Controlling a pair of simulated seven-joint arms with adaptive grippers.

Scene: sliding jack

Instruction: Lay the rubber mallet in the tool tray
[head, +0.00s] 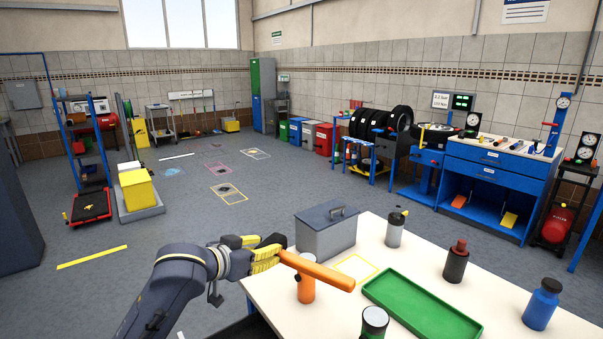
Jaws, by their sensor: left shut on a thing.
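My left gripper (268,257) comes in from the left and is shut on a thick orange bar, which I take for the rubber mallet (328,272). The bar sticks out to the right and slopes slightly down, above the worktable's left part. A mallet head is not clearly visible; the gripper hides part of the held thing. The green tool tray (378,291) lies on the table to the right of the bar, apart from it. The visible part of the tray is empty. My right gripper is not in view.
An orange-and-white container (306,291) stands behind the bar. A yellow outline marks bare tabletop.

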